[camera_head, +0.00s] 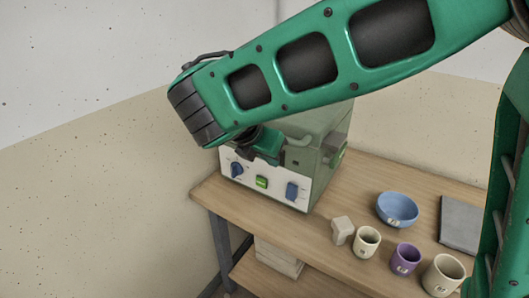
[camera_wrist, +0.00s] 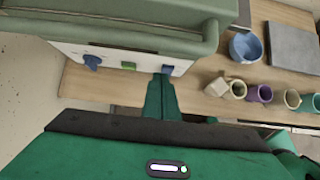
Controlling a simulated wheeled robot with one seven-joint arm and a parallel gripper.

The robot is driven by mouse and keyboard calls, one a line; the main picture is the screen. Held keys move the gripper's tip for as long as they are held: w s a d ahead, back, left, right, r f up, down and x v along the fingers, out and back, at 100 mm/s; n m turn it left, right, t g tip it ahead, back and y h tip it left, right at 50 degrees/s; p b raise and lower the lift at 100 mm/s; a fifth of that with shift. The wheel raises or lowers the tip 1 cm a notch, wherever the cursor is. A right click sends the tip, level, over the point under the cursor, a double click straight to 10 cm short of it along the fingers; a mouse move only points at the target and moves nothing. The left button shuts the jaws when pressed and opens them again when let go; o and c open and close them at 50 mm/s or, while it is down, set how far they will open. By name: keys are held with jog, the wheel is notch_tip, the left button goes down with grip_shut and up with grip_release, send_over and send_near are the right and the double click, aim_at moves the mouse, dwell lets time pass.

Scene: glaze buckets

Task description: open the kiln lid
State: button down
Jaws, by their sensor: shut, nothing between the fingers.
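The kiln (camera_head: 300,157) is a grey-green box with a white front panel (camera_head: 262,184) bearing two blue knobs and a green switch. It stands at the back left of the wooden table. Its lid (camera_wrist: 125,8) fills the top of the wrist view, with a rounded bar (camera_wrist: 110,33) along its front edge; the lid appears down. In the head view my arm hides most of the lid. My gripper (camera_wrist: 161,82) is shut and empty, in front of the panel near the right blue knob in the wrist view. The head view shows it (camera_head: 268,148) before the kiln's upper front; contact is unclear.
To the right on the table (camera_head: 330,262) are a small beige block (camera_head: 342,230), a cream cup (camera_head: 367,241), a purple cup (camera_head: 405,258), a larger cream cup (camera_head: 442,275), a blue bowl (camera_head: 397,209) and a grey slab (camera_head: 461,222). A wall stands behind.

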jog(key=shift+w+d+r, duration=0.15)
jog(key=shift+w+r, duration=0.1)
jog(key=shift+r, duration=0.3)
jog(key=shift+w+d+r, duration=0.15)
jog(key=shift+w+r, duration=0.15)
jog(key=shift+r, duration=0.25)
jog(key=shift+w+d+r, duration=0.15)
jog(key=shift+w+r, duration=0.1)
jog(key=shift+r, duration=0.3)
